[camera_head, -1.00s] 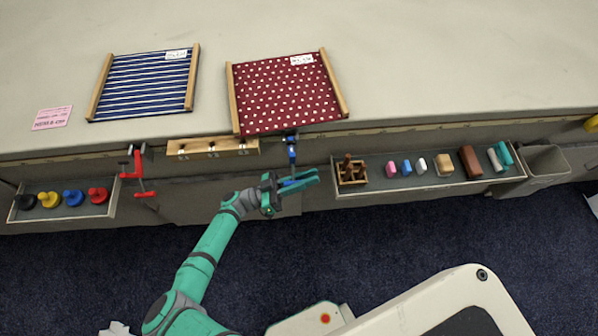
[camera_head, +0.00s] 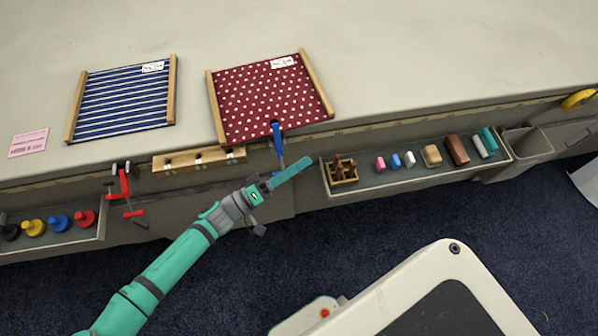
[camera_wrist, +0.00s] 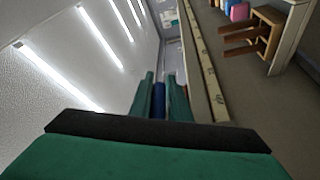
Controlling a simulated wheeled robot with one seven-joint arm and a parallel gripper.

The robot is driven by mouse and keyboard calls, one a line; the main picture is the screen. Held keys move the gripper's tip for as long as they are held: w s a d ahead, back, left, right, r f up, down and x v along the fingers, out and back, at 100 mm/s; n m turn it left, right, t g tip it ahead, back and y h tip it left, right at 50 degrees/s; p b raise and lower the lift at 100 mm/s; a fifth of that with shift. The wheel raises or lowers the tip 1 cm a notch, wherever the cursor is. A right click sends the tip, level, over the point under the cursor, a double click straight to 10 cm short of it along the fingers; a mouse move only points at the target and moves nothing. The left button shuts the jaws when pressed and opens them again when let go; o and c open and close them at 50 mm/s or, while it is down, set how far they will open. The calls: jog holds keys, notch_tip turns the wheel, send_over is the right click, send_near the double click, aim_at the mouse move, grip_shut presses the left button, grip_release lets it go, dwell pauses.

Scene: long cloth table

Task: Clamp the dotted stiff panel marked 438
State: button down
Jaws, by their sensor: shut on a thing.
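The dotted panel (camera_head: 250,95), dark red with white dots and wooden bars on two sides, lies at the table's front edge. Its white label (camera_head: 284,63) is too small to read. My gripper (camera_head: 296,168) is in front of the table edge, below the panel, with its teal fingers shut on a blue clamp (camera_head: 278,138). The clamp stands upright at the edge, and its top overlaps the panel's front border in the picture. I cannot tell whether it presses on the panel. In the wrist view the blue clamp (camera_wrist: 159,98) shows between the fingers.
A blue striped panel (camera_head: 122,100) and pink card (camera_head: 28,143) lie left. A red clamp (camera_head: 122,186) hangs near a wooden rack (camera_head: 198,160).

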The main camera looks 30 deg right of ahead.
jog(key=w+d+r+n+y, duration=0.1)
jog(key=w+d+r+n, duration=0.2)
jog(key=w+r, duration=0.3)
jog(key=w, duration=0.2)
jog(key=shift+w+r+t, duration=0.25)
jog(key=shift+w+t, duration=0.05)
jog(key=shift+w, duration=0.05)
jog(key=shift+w+r, duration=0.15)
jog(key=shift+r, duration=0.05)
dwell(0.5)
jog(key=c, duration=1.7)
grip_release()
jog(key=shift+w+d+f, duration=0.1)
jog(key=shift+w+d, duration=0.05)
jog(key=shift+w+a, duration=0.15)
jog(key=shift+a, duration=0.1)
jog(key=a, duration=0.3)
jog(key=s+a, duration=0.1)
jog(key=a, duration=0.2)
jog(key=a+f, duration=0.1)
jog(key=a, duration=0.3)
jog(key=shift+s, duration=0.35)
